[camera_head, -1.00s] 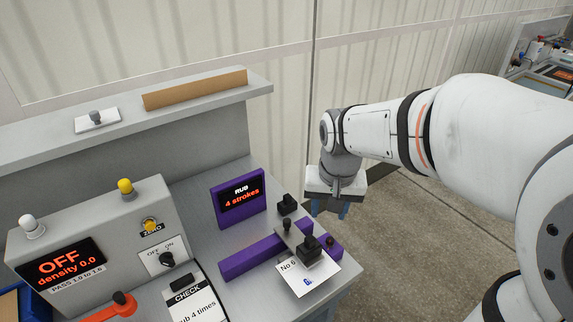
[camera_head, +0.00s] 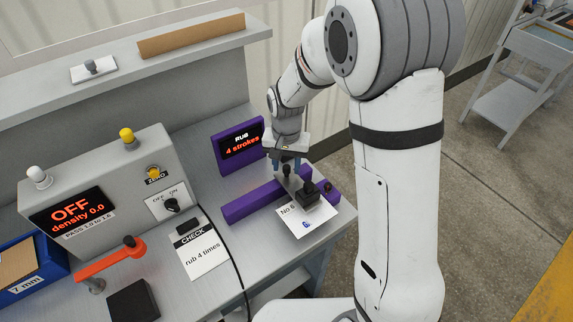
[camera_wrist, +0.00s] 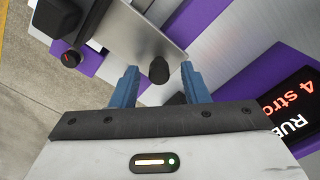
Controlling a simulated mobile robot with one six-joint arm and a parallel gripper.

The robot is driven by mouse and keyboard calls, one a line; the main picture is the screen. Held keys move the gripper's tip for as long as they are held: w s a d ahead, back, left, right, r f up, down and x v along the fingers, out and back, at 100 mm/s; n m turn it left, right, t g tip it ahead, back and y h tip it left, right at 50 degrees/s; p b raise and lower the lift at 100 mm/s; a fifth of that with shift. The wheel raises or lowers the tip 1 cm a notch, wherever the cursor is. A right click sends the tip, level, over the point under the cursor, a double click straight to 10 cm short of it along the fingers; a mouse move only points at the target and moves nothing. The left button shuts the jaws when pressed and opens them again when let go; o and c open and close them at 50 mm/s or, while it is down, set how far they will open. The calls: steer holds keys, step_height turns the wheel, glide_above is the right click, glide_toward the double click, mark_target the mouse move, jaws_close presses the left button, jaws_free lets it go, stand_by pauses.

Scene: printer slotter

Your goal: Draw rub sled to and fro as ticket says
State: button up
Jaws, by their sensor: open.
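The rub sled is a grey plate (camera_wrist: 140,40) on a purple rail (camera_head: 254,201), with a dark upright knob (camera_head: 286,170) and a black block (camera_head: 308,195). My gripper (camera_head: 287,165) is over the rail, pointing down at the knob. In the wrist view my gripper (camera_wrist: 161,82) is open. Its blue fingers are apart, with the knob (camera_wrist: 159,70) between them in the picture; I cannot tell whether they touch it. The ticket (camera_head: 203,254) reads "CHECK rub 4 times". The purple-framed display (camera_head: 240,144) reads "RUB 4 strokes".
A white card (camera_head: 292,222) marked "No 6" lies under the black block. A density meter (camera_head: 75,216) reads "OFF 0.0", with an OFF/ON knob (camera_head: 171,205). An orange lever (camera_head: 108,261), a black pad (camera_head: 133,302) and a blue tray (camera_head: 37,291) are at left.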

steer(key=shift+f, duration=0.65)
jaws_close()
